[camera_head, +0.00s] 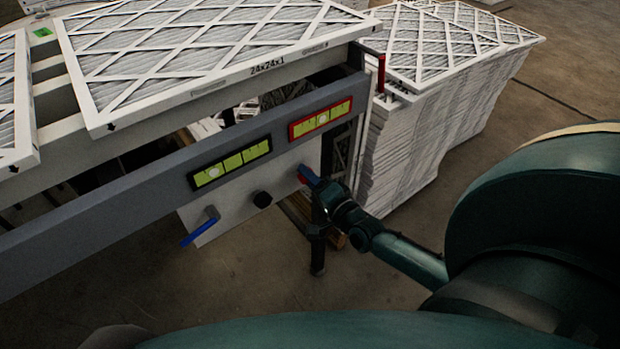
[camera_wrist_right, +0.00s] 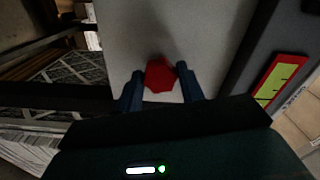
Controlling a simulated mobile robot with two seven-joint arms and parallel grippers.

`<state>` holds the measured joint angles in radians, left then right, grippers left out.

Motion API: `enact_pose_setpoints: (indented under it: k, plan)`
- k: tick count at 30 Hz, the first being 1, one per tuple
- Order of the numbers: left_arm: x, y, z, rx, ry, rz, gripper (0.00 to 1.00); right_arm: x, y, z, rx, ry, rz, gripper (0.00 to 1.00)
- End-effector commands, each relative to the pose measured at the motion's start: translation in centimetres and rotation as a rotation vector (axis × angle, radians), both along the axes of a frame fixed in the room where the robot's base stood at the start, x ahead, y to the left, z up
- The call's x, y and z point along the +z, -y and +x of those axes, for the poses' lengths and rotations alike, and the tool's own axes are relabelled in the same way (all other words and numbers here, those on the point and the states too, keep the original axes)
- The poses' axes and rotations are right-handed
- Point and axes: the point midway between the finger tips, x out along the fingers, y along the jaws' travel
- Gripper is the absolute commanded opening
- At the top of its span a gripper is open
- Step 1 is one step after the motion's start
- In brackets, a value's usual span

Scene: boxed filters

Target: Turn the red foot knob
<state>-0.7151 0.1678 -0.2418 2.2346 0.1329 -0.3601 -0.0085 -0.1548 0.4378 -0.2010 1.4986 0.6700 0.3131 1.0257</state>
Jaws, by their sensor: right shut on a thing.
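The red foot knob (camera_head: 303,176) is on the white panel (camera_head: 232,209) below the grey rail, at the panel's right end. In the right wrist view the red knob (camera_wrist_right: 160,75) looks faceted and sits between the two blue fingers. My right gripper (camera_head: 307,174) comes in from the right and is shut on the knob; it also shows in the right wrist view (camera_wrist_right: 161,82). Its fingers hide part of the knob in the head view. My left gripper is not in view.
A black knob (camera_head: 262,199) and a blue lever (camera_head: 199,232) are on the same panel to the left. Above are a black-framed level (camera_head: 230,163) and a red-framed level (camera_head: 320,118). A filter (camera_head: 190,45) lies on the frame; a tall filter stack (camera_head: 440,110) stands behind right.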

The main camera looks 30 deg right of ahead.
Motion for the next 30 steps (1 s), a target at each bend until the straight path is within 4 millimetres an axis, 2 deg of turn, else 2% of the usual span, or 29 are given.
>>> enact_pose_setpoints:
  k: [17,18,25,30]
  plan:
    - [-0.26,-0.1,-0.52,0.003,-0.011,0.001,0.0,-0.01,-0.06,0.0,0.001,-0.003,0.035,0.15]
    - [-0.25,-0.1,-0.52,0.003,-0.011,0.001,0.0,-0.01,-0.06,0.0,0.001,-0.003,0.035,0.4]
    - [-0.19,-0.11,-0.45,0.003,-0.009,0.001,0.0,0.0,-0.04,0.0,0.001,-0.003,0.035,0.59]
    - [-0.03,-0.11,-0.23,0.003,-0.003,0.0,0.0,0.0,-0.03,0.0,0.0,-0.003,0.035,0.6]
